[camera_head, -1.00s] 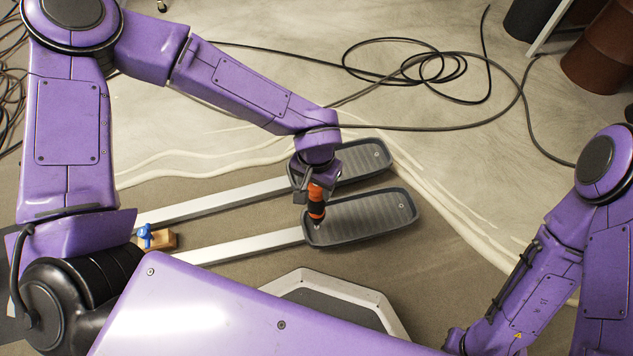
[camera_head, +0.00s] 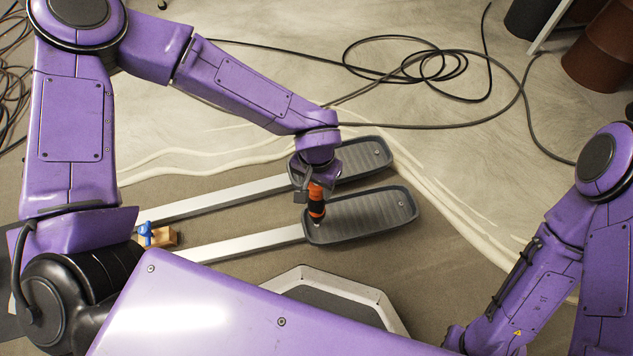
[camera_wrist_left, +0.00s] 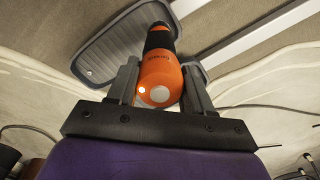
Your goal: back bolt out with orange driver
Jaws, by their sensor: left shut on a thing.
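My left gripper (camera_head: 314,185) is shut on the orange and black driver (camera_head: 316,203). The driver points down, its tip at the left end of the nearer dark grey pedal (camera_head: 362,217). The bolt under the tip is hidden. Another bolt head (camera_head: 401,204) shows at the pedal's right end. In the left wrist view the driver (camera_wrist_left: 158,78) sits between the two fingers (camera_wrist_left: 160,92), and a bolt head (camera_wrist_left: 89,73) shows on the pedal (camera_wrist_left: 103,58) beyond. My right gripper is out of view; only my right arm shows.
A farther matching pedal (camera_head: 365,156) lies behind, partly covered by my left wrist. Pale bars (camera_head: 240,241) run left from both pedals. A small wooden block with a blue item (camera_head: 157,237) sits at left. A black cable (camera_head: 430,65) coils on the floor behind. A pale-rimmed step (camera_head: 372,298) is in front.

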